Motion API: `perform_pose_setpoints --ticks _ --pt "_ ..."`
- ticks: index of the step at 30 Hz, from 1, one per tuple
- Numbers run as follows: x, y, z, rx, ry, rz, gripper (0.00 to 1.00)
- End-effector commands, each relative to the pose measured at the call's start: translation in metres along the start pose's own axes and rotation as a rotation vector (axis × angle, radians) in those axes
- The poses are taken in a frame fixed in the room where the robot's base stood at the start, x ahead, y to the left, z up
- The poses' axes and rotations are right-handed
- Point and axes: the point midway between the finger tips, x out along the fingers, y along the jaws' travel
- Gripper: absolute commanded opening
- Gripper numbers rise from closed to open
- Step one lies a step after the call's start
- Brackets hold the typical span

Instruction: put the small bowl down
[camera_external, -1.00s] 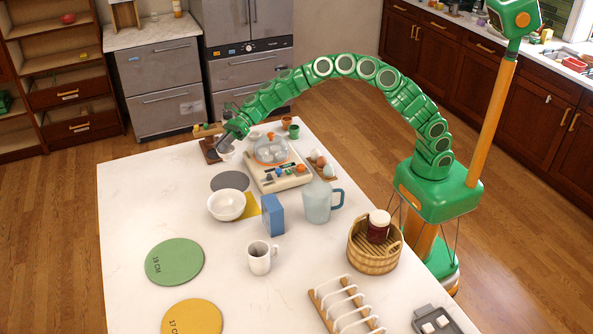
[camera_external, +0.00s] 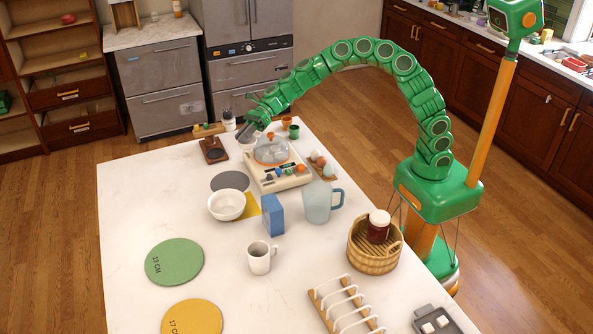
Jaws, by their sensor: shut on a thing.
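My gripper (camera_external: 244,132) is at the far end of the white counter, shut on a small pale bowl (camera_external: 249,143). The bowl shows only in part below the jaws. It is just behind the board game box with the clear dome; I cannot tell whether it touches the counter.
Close to my gripper are the domed game box (camera_external: 279,176), a wooden stand (camera_external: 213,152), orange and green cups (camera_external: 293,131) and an egg tray (camera_external: 323,168). A blue box (camera_external: 273,215) and jug (camera_external: 318,202) stand nearer. The counter's left side is clear around the green mat (camera_external: 174,261).

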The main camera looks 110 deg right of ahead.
Motion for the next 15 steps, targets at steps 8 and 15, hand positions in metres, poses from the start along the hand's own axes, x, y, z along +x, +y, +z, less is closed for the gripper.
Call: perform_pose_setpoints --ticks 8,15 --pt "0.004 0.016 -0.005 0.009 -0.008 -0.013 0.0" --pt "0.012 0.043 -0.013 0.023 -0.019 -0.049 0.0"
